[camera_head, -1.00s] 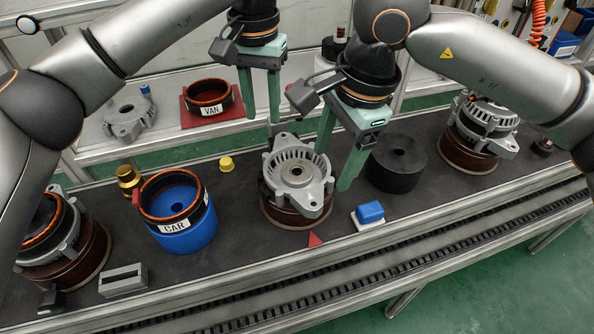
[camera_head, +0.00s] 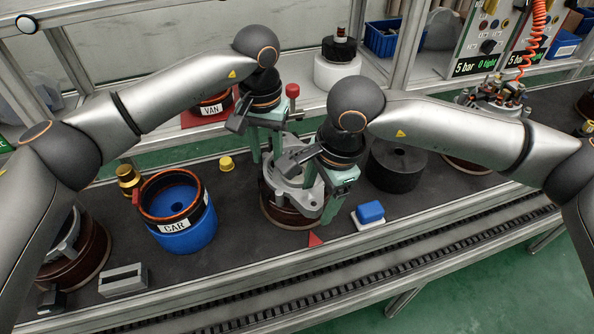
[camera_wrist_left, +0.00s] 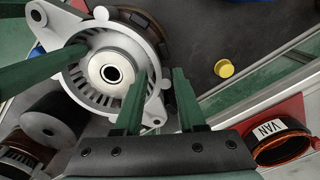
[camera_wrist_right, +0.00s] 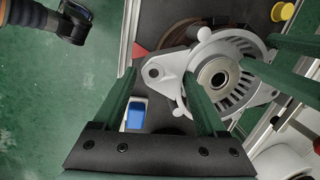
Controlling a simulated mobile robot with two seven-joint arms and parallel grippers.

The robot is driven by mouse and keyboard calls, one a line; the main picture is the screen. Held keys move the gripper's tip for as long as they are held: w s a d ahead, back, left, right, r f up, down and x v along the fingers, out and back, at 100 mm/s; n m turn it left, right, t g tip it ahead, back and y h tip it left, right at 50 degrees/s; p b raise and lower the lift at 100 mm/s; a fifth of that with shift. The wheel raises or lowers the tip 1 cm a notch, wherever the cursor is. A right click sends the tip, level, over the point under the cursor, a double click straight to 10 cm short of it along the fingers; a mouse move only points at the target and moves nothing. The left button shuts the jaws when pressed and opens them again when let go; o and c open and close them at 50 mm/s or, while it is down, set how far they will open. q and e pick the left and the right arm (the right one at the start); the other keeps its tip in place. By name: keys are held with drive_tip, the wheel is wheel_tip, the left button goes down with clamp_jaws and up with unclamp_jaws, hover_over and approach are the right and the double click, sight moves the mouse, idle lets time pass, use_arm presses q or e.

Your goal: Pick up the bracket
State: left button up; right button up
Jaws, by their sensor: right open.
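The bracket is a silver-grey ribbed casting (camera_head: 290,188) with a round centre hub and lugs. It sits on a brown round stand (camera_head: 291,217) in the middle of the dark work surface. My left gripper (camera_head: 267,153) is low at its far left side; in the left wrist view its fingers (camera_wrist_left: 160,88) are apart on either side of a bracket lug. My right gripper (camera_head: 320,200) is low at its right side; in the right wrist view its open fingers (camera_wrist_right: 160,95) flank the opposite lug. Whether any finger touches the bracket cannot be told.
A blue cylinder with a CAR ring (camera_head: 175,225) stands to the left. A black cylinder (camera_head: 397,168) is close at the right, and a blue block on a white base (camera_head: 370,213) lies in front of it. A yellow cap (camera_head: 227,164) lies behind left.

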use_arm(q)
drive_tip(key=shift+c, duration=0.2)
use_arm(e)
drive_tip(key=shift+c, duration=0.2)
use_arm(q)
clamp_jaws()
use_arm(e)
drive_tip(key=c, duration=0.6)
clamp_jaws()
drive_tip(key=shift+r, duration=0.1)
